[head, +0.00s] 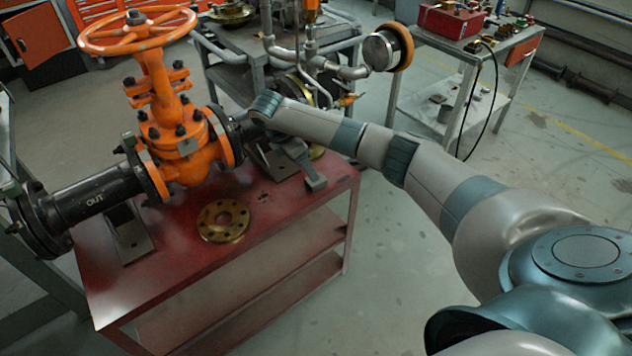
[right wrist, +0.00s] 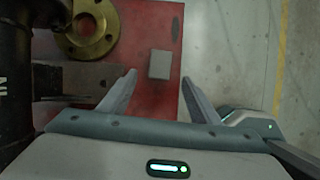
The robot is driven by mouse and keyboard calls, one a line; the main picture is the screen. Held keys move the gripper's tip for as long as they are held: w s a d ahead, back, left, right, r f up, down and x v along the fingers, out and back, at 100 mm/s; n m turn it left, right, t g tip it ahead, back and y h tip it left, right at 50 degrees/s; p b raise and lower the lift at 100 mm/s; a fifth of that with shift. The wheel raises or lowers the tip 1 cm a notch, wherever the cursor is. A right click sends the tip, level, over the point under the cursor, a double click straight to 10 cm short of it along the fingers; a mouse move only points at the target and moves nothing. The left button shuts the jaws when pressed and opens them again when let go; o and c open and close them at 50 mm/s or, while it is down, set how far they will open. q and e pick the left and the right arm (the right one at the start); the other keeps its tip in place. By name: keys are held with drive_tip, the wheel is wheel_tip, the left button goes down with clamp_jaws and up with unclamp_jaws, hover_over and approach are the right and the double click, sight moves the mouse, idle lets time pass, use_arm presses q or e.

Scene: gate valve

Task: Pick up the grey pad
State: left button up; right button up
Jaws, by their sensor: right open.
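The grey pad (right wrist: 160,64) is a small square block lying flat on the red table top in the right wrist view. My right gripper (right wrist: 158,80) is open and empty. Its fingers point at the pad, which shows just beyond and between the two fingertips, and the height gap is hard to judge. In the head view the right gripper (head: 298,175) is low over the table's right end, beside the valve pipe. My left gripper is not in view.
Floor is open to the right.

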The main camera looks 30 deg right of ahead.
sight(308, 183)
drive_tip(key=shift+x, duration=1.5)
drive_tip(key=shift+p+x, duration=0.4)
drive_tip(key=shift+x, duration=2.2)
drive_tip(key=shift+d, duration=0.1)
drive_tip(key=shift+r, duration=0.1)
drive_tip(key=c, duration=1.1)
